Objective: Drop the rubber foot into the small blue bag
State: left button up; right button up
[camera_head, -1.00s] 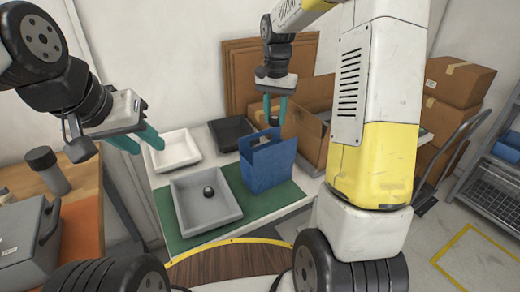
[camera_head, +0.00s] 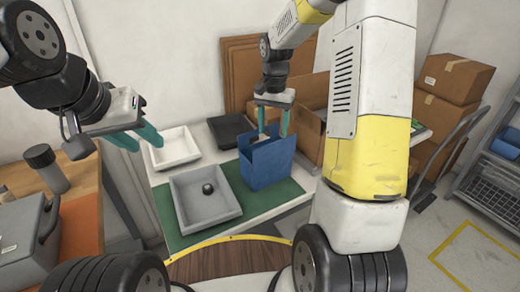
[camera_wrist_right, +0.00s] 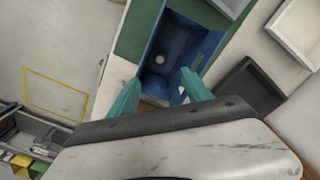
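The small blue bag (camera_head: 268,166) stands upright on the green mat, open at the top; it also shows in the right wrist view (camera_wrist_right: 188,40). My right gripper (camera_head: 273,131) is over the bag's opening with its teal fingers spread and nothing between them; it also shows in the right wrist view (camera_wrist_right: 160,92). A small round piece with a pale centre, apparently a rubber foot (camera_wrist_right: 160,59), lies inside the bag. Another small black rubber foot (camera_head: 208,188) sits in the grey tray (camera_head: 203,224). My left gripper (camera_head: 147,140) is open and empty, away at the left.
A white tray (camera_head: 158,161) and a black tray (camera_head: 214,139) stand behind on the table. Cardboard boxes (camera_head: 314,128) are close behind the bag. At the left are a grey case (camera_head: 24,250) and a dark-lidded jar (camera_head: 47,168) on a wooden bench.

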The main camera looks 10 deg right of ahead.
jog(key=shift+r, duration=0.1)
notch_tip(320, 180, up, 8)
dwell(0.5)
jog(key=s+a+r+n+t+y, duration=0.1)
jog(key=s+r+n+t, duration=0.2)
jog(key=s, duration=0.9)
jog(key=s+a+r+n+t+y, duration=0.1)
jog(key=s+r+n+t, duration=0.2)
jog(key=s, duration=0.9)
jog(key=shift+s+r, duration=0.15)
jog(key=shift+r, duration=0.3)
